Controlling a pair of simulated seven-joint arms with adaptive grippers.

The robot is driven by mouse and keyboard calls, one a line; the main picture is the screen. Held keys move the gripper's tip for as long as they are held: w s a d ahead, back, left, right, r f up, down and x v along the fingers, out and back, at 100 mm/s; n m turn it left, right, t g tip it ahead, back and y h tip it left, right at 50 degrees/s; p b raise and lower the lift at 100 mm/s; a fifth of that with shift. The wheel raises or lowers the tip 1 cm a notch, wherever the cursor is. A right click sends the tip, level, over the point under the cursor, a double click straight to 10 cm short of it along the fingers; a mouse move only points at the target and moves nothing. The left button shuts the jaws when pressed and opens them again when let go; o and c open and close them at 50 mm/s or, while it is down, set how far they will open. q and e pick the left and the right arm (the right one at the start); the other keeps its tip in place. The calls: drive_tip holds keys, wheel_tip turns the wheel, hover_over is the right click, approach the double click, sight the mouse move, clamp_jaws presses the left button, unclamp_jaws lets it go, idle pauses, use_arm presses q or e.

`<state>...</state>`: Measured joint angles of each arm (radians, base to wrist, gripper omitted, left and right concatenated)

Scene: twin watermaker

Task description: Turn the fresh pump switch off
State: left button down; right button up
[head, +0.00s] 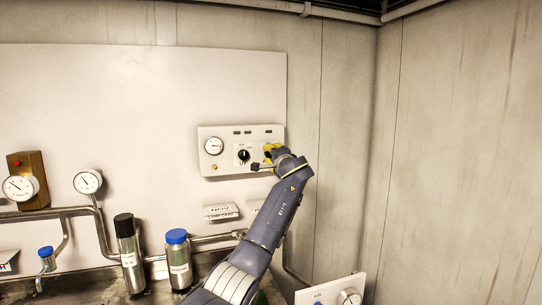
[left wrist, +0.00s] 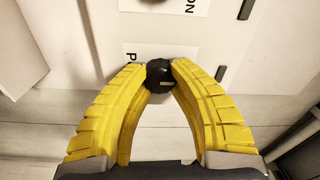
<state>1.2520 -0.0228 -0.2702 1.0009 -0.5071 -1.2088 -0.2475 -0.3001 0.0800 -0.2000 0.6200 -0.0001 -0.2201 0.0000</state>
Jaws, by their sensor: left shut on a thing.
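A white control panel (head: 222,168) is mounted on the back wall, with a gauge on its left and a black rotary switch (head: 243,156) on a white plate near its middle. My left gripper (head: 268,153) is at the panel's right part and hides what lies behind it. In the left wrist view, the yellow fingers of my left gripper (left wrist: 160,72) are shut on a small black knob (left wrist: 160,84) with a pale pointer mark. A label beside the knob is partly covered; only a "P" and "ON" can be read. My right gripper is out of view.
A gauge (head: 87,182), pipes and two bottles, one black-capped (head: 127,252) and one blue-capped (head: 177,260), stand left of my arm. A white sign (head: 221,212) is below the panel. Another gauge box (head: 335,295) is at bottom right. The right wall (head: 450,150) is bare.

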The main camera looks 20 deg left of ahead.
use_arm(q)
drive_tip(key=c, duration=1)
unclamp_jaws()
drive_tip(key=v, duration=1.2)
drive_tip(key=shift+f, duration=0.15)
